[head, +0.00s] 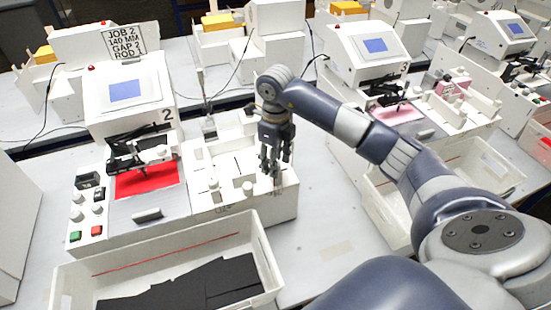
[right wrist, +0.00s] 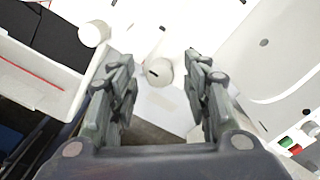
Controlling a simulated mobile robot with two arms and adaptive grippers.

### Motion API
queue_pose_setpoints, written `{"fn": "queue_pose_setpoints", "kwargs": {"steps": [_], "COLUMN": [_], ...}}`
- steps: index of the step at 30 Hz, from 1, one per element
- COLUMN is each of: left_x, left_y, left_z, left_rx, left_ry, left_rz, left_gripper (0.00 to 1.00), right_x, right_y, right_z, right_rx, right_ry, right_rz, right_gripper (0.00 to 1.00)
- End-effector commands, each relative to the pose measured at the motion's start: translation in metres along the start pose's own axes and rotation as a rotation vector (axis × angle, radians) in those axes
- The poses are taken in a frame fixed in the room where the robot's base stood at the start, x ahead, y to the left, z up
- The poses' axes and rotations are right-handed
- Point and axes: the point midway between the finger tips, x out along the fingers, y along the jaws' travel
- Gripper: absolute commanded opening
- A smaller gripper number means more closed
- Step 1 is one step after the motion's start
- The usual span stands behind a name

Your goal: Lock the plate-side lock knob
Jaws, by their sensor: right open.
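Plotter 2 (head: 130,90) stands left of centre in the head view, with a white side bed (head: 225,165) on its right. My right gripper (head: 275,168) points down over the bed's front right corner, open and empty. In the right wrist view, a round white knob (right wrist: 158,73) with a dark slot lies between the open fingers (right wrist: 157,66), with a gap on both sides. Another white knob (right wrist: 94,34) stands to its left. In the head view, white knobs (head: 247,188) show on the bed's front; the gripper hides part of this corner. My left gripper is out of view.
A white bin (head: 268,262) with black pieces stands in front of plotter 2. Plotter 3 (head: 370,55) and its bin (head: 380,205) are to the right. A sign (head: 122,42) reads JOB 2, 140 MM, GAP 2, ROD 1. Bare table lies between the bins.

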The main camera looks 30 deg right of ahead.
Motion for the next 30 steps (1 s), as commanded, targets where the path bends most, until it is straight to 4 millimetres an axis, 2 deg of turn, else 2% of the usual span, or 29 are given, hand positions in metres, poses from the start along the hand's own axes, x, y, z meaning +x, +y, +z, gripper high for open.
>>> {"fn": "queue_pose_setpoints", "kwargs": {"steps": [1,6,19,30], "left_x": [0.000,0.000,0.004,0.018], "left_y": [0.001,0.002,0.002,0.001], "left_z": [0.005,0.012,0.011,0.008], "left_rx": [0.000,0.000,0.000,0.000], "left_ry": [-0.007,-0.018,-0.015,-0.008], "left_rz": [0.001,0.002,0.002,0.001], "left_gripper": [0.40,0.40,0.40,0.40], "right_x": [0.000,0.000,0.000,0.001], "right_y": [0.000,0.000,-0.001,-0.001], "right_z": [0.000,0.000,0.000,0.000], "right_rx": [0.000,0.000,0.054,0.327], "right_ry": [0.000,0.000,0.001,-0.001], "right_rz": [0.000,0.000,-0.001,-0.001], "right_gripper": [0.38,0.00,0.00,0.00]}}
